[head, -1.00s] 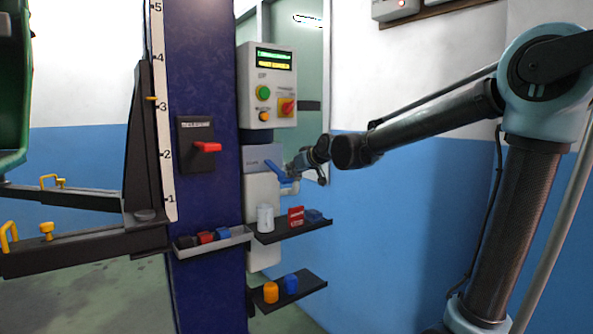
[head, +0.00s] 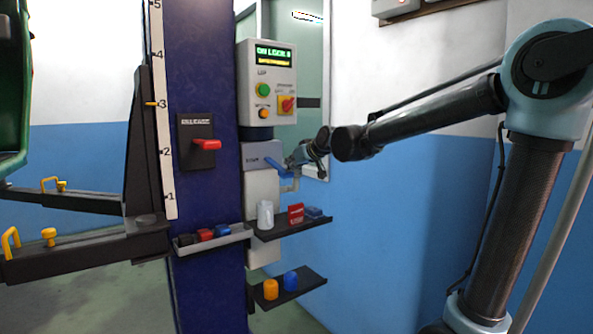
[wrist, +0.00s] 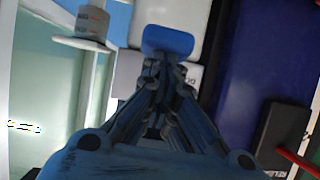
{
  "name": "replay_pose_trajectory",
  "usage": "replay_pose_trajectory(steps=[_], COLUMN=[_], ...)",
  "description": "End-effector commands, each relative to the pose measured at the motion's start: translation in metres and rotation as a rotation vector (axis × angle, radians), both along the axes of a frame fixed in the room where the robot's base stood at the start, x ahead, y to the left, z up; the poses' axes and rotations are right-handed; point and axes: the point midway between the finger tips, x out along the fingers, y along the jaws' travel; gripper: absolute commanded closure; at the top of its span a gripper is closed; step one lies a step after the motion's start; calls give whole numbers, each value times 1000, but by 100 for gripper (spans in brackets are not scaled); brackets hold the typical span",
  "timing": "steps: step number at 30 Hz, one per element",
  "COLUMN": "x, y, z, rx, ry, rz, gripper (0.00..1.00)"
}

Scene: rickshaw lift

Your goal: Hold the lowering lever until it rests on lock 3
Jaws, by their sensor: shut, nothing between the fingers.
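The blue lowering lever (head: 277,168) sticks out of the grey valve box on the right side of the lift column. It also shows in the wrist view (wrist: 168,40), just beyond my fingertips. My gripper (head: 292,161) is shut and empty beside the lever's outer part; its closed fingers show in the wrist view (wrist: 165,72). I cannot tell whether they touch the lever. The display (head: 274,56) on the control box appears to read "ON LOCK 3". The yellow pointer (head: 151,103) on the carriage stands level with 3 on the white scale (head: 163,130).
A black switch with a red handle (head: 206,144) is on the column's front. A lower shelf (head: 290,291) holds orange and blue pieces. The lift arms (head: 90,246) extend left.

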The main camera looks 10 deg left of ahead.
Motion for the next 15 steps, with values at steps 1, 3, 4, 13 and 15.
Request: replay_pose_trajectory(steps=[1,3,4,13,15], x=[0,0,0,0,-1], y=[0,0,0,0,-1], z=[1,2,2,4,7], rx=[0,0,0,0,0], ry=[0,0,0,0,0], rz=[0,0,0,0,0], gripper=[100,100,100,100,100])
